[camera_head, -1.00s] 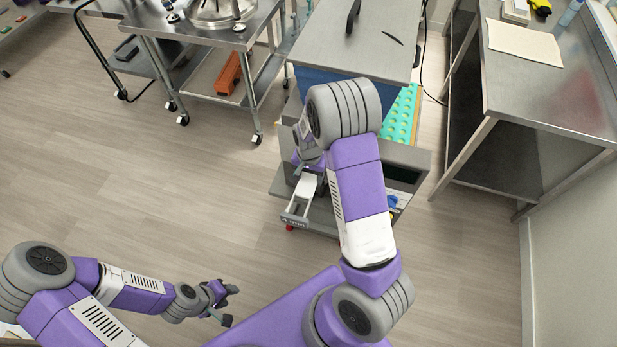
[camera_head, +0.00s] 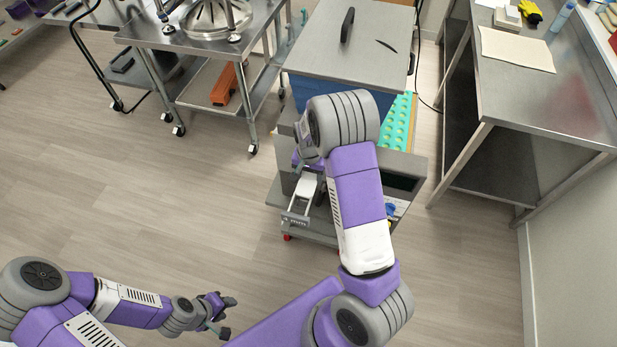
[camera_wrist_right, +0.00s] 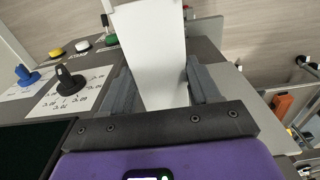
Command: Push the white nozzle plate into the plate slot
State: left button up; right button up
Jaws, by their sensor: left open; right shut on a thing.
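The white nozzle plate (camera_wrist_right: 155,45) runs up the middle of the right wrist view, between the two fingers of my right gripper (camera_wrist_right: 162,82), which is shut on it. In the head view the white plate (camera_head: 304,188) shows at the lower left front of the grey depositor (camera_head: 405,160), above a metal bracket (camera_head: 297,218). My right arm hides most of the right gripper there. The plate slot cannot be made out clearly, so I cannot tell how far in the plate sits. My left gripper (camera_head: 226,316) is open and empty, low over the floor, away from the depositor.
A control panel with a black knob (camera_wrist_right: 68,78), a blue knob (camera_wrist_right: 27,75) and several buttons lies left of the plate in the wrist view. A steel cart (camera_head: 190,75) stands left of the depositor, a steel table (camera_head: 540,100) right. The floor at left is clear.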

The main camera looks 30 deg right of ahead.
jog(key=shift+w+d+b, duration=0.4)
jog(key=shift+w+d, duration=0.95)
jog(key=shift+d, duration=0.2)
jog(key=shift+w+d+r, duration=0.15)
jog(key=shift+d, duration=0.05)
jog(key=shift+s+d+f+b, duration=0.15)
jog(key=shift+s+f+b, duration=0.1)
jog(key=shift+f+b, duration=0.05)
dwell(1.2)
jog(key=shift+d, duration=0.1)
jog(key=shift+w+d+r, duration=0.1)
jog(key=shift+w+d, duration=0.05)
jog(key=shift+w, duration=0.05)
jog(key=shift+s, duration=0.1)
